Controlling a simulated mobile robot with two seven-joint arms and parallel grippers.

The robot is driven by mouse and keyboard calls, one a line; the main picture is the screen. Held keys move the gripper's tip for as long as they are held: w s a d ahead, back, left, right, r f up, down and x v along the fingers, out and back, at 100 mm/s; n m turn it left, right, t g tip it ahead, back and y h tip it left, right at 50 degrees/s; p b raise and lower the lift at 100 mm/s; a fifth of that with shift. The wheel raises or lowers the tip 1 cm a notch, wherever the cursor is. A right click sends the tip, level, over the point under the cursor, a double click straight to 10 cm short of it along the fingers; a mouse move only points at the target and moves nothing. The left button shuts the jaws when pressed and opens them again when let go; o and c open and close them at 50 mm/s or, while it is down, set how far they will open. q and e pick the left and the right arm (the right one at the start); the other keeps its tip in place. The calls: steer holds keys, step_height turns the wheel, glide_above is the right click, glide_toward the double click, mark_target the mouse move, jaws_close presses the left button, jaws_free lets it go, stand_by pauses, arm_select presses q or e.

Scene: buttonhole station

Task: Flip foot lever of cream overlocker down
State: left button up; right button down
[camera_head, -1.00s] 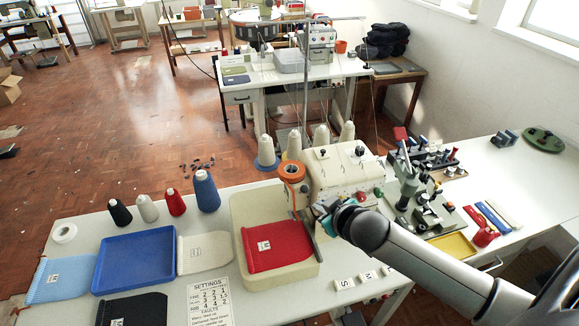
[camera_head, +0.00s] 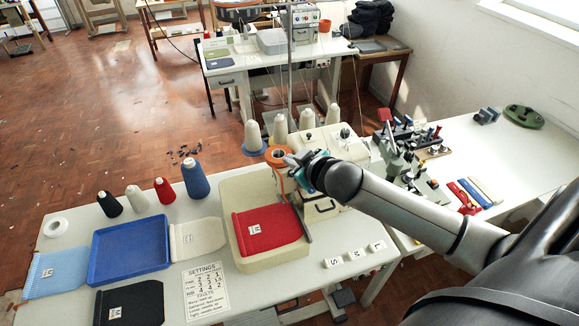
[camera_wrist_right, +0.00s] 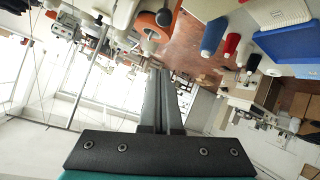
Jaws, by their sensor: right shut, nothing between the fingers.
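The cream overlocker (camera_head: 328,138) stands at the middle of the near table, partly hidden behind my right arm. My right gripper (camera_head: 290,160) is shut and empty, in front of the machine's left end and close beside an orange ring (camera_head: 275,153) on an orange stalk. I cannot tell whether it touches. In the right wrist view the two fingers (camera_wrist_right: 158,74) lie together, pointing toward the machine, with the orange ring (camera_wrist_right: 150,30) just beyond their tips. I cannot make out the foot lever; the arm and gripper hide that part. My left gripper is not in view.
A cream tray (camera_head: 233,205) with red ribbed cloth (camera_head: 268,228) lies below the gripper. Cones of thread (camera_head: 252,136) stand behind the machine. A blue tray (camera_head: 98,268) is to the left, and a cluttered fixture (camera_head: 393,160) to the right.

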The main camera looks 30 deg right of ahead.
steer(key=w+f, duration=0.1)
steer(key=f, duration=0.1)
steer(key=w+d+f, duration=0.1)
steer(key=f, duration=0.1)
steer(key=w+f, duration=0.1)
steer(key=f, duration=0.1)
steer(key=shift+w+d+p, duration=0.25)
steer(key=shift+p, duration=0.1)
steer(key=shift+f, duration=0.1)
stand_by(0.4)
